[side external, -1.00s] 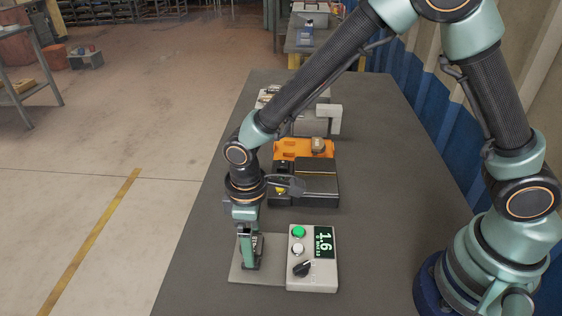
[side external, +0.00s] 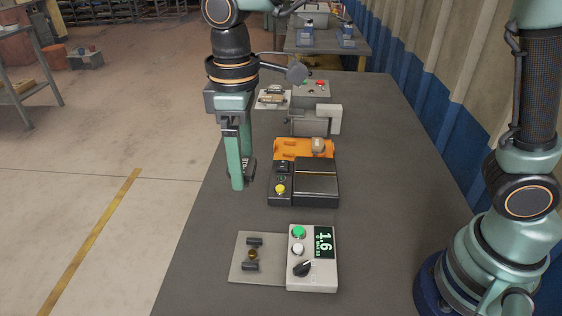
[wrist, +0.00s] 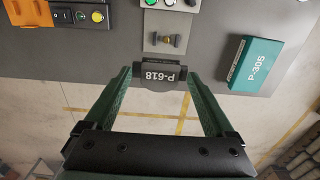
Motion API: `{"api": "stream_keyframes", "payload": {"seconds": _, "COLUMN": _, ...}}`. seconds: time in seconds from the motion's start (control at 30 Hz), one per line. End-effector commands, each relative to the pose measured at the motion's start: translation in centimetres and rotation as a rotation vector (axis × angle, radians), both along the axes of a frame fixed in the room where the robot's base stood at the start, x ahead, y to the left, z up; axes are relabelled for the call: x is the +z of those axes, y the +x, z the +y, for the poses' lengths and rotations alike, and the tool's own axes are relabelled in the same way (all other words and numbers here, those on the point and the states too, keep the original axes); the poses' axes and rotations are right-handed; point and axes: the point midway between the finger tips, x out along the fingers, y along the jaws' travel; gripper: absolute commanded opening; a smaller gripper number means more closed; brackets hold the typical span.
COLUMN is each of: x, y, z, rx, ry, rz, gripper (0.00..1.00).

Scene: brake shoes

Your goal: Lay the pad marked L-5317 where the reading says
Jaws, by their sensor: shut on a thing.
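My gripper (side external: 243,182) is shut on a dark pad (wrist: 162,76), held in the air between the two green fingers. In the wrist view the pad's face reads P-618; I see no L-5317 mark. In the side view only the dark edge of the pad (side external: 249,170) shows. A reading unit (side external: 312,280) with a green button, a white button and a black knob shows 1.6 on its screen (side external: 324,243); the smaller line is too small to read. Its grey plate (side external: 238,272) bears two dark blocks and a brass piece between them, with no pad on it.
A black device (side external: 318,190) with a yellow button stands behind the unit, with an orange tray (side external: 290,150) beyond. Farther back are a grey box (side external: 312,90) and a light plate (side external: 262,104) with pads.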

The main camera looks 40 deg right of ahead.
Motion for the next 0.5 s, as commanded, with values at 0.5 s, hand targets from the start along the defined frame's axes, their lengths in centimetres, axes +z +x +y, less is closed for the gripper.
{"api": "stream_keyframes", "payload": {"seconds": 0.5, "x": -5.9, "y": 15.7, "z": -13.9, "rx": -0.010, "ry": 0.000, "rz": 0.003, "gripper": 0.16}}
